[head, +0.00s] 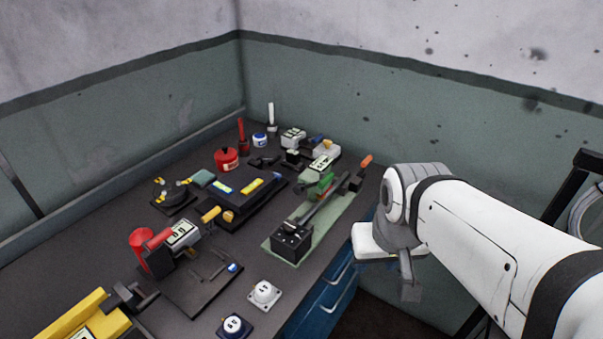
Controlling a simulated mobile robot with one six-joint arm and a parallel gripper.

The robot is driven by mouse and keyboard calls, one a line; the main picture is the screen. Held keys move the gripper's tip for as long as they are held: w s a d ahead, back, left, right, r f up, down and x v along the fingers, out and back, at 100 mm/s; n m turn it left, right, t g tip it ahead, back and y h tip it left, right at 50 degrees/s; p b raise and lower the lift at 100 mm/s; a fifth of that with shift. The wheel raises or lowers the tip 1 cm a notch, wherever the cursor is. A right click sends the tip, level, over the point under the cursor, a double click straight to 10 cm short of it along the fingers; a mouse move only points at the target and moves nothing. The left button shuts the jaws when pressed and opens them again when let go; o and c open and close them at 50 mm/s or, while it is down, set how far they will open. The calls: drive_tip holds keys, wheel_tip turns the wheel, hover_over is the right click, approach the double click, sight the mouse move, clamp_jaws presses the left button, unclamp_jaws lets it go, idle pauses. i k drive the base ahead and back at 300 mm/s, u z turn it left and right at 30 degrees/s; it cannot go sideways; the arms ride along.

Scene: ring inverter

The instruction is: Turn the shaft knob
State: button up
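I cannot tell for certain which part is the shaft knob. A black block (292,243) with small round parts on top stands on a pale green mat (325,232), and a long grey shaft (322,207) runs back from it. An orange handle (366,161) stands near the far end of the shaft. A white round knob (264,291) on a square plate and a dark round knob (234,325) with a white top sit at the bench's front edge. My gripper (410,285) hangs off the bench's right side, apart from everything; its fingers are too unclear to read.
The dark bench (120,222) is crowded. It holds a red pot (227,158), a black tray (235,197) with yellow parts, a red-handled clamp (146,243) and a yellow tool (78,318). Blue drawers (330,298) sit below. Walls close the left and back. Room is free above the bench.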

sight(289, 227)
drive_tip(key=z, duration=0.25)
drive_tip(key=k, duration=1.15)
drive_tip(key=u, duration=0.45)
drive_tip(key=i, duration=1)
